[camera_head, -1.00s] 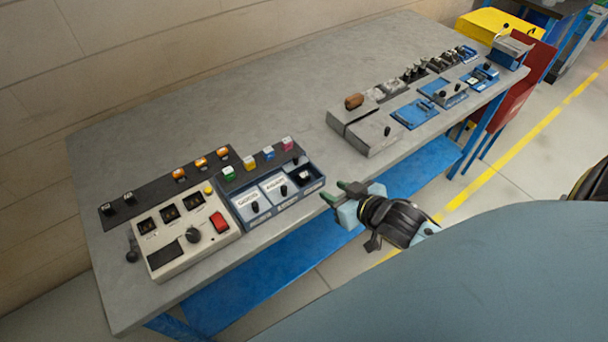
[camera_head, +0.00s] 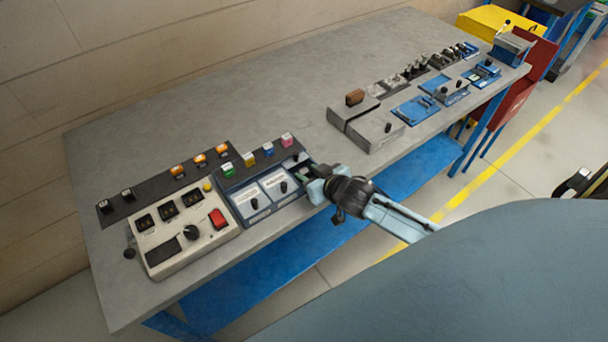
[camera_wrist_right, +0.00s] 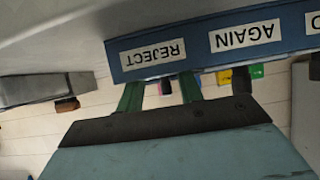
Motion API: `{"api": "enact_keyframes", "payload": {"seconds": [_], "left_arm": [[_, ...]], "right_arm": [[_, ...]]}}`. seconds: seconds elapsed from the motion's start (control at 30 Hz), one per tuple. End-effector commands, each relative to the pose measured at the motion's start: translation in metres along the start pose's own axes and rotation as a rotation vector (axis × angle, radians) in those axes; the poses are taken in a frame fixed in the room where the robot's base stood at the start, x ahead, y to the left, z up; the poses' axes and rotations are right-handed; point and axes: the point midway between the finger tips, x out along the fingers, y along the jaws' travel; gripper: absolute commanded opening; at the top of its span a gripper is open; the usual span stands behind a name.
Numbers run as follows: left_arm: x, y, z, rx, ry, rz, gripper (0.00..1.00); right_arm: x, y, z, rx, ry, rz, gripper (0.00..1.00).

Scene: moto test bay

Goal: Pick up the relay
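My right gripper (camera_head: 304,174) reaches over the front edge of the blue three-part tray (camera_head: 238,212), at its right-hand compartment. In the right wrist view, its two green fingers (camera_wrist_right: 160,90) stand apart, and their tips pass out of sight behind the tray wall marked REJECT (camera_wrist_right: 153,54). I cannot see whether anything lies between the tips. No relay can be made out for certain; the gripper covers most of that compartment. Small black-topped pieces stand in the left compartment (camera_head: 254,203) and the middle compartment (camera_head: 283,187). My left gripper is not in view.
A cream test box (camera_head: 167,253) with a red switch stands left of the tray. A dark strip behind holds green (camera_head: 228,170), yellow, blue and pink blocks. A grey box (camera_head: 376,130) and blue fixtures stand to the right. The bench (camera_head: 190,120) is clear behind.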

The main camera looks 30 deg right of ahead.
Motion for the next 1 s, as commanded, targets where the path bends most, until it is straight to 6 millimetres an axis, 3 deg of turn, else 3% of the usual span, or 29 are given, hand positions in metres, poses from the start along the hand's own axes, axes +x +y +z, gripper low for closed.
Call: {"api": "enact_keyframes", "payload": {"seconds": [0.33,0.6,0.83,1.0], "left_arm": [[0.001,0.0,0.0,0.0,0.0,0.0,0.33],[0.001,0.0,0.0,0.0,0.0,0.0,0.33],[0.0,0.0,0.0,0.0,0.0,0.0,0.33],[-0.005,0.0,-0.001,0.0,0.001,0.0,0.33]], "right_arm": [[0.007,0.0,0.0,0.0,-0.001,0.0,0.35],[0.006,0.0,0.0,0.0,-0.001,0.0,0.03],[0.005,0.0,-0.002,0.0,0.0,-0.001,0.03],[-0.006,0.0,-0.023,-0.003,0.003,-0.001,0.03]]}}
